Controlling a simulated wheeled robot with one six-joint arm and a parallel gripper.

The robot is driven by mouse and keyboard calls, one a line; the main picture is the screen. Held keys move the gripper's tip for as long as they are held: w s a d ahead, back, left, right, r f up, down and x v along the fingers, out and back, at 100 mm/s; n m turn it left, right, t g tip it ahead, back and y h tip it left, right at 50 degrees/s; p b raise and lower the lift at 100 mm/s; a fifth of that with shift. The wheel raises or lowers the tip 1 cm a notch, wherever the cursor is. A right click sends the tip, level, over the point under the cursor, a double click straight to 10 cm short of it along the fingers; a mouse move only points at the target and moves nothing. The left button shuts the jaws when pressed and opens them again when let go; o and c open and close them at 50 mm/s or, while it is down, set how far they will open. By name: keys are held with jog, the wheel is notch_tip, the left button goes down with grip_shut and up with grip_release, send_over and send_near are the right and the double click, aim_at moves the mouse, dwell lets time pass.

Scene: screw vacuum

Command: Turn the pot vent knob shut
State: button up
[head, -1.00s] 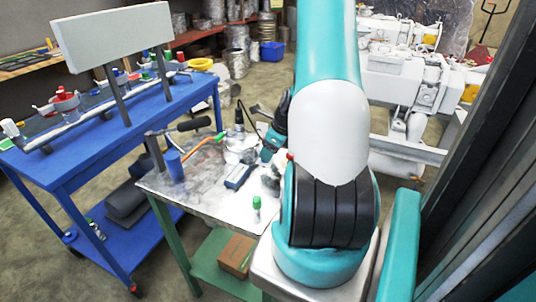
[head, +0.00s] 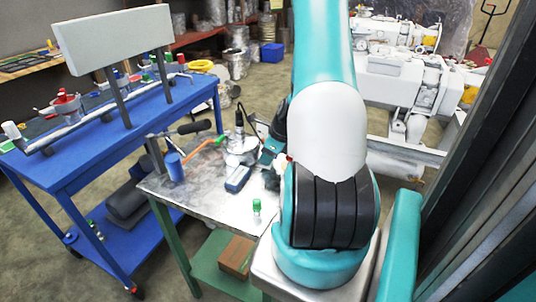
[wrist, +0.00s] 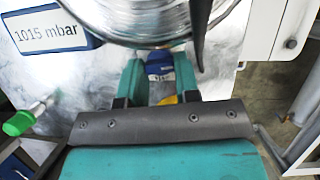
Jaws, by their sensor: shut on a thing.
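The metal pot (head: 240,144) stands on the small metal-topped table. Its round shiny body (wrist: 135,14) fills the top of the wrist view. A small blue knob with a yellow band (wrist: 160,68), which looks like the pot vent knob, sits just below the pot's rim in the wrist view. My gripper (wrist: 158,80) has its two teal fingers on either side of this knob and is shut on it. In the head view my arm hides the knob and most of the gripper.
A pressure gauge reading 1015 mbar (wrist: 48,30) lies beside the pot. A green-capped vial (head: 256,207), a blue cylinder (head: 174,167) and an orange-handled tube (head: 205,146) are on the tabletop (head: 205,200). A blue cart (head: 60,150) stands at left.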

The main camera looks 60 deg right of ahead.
jog(key=n+y+p, duration=0.1)
jog(key=n, duration=0.2)
jog(key=shift+d, duration=0.1)
jog(key=o, duration=0.9)
jog(key=shift+r, duration=0.1)
jog(key=v, duration=1.7)
jog(key=shift+w+d+r, duration=0.15)
jog(key=shift+w+d, duration=0.05)
jog(key=shift+d, duration=0.05)
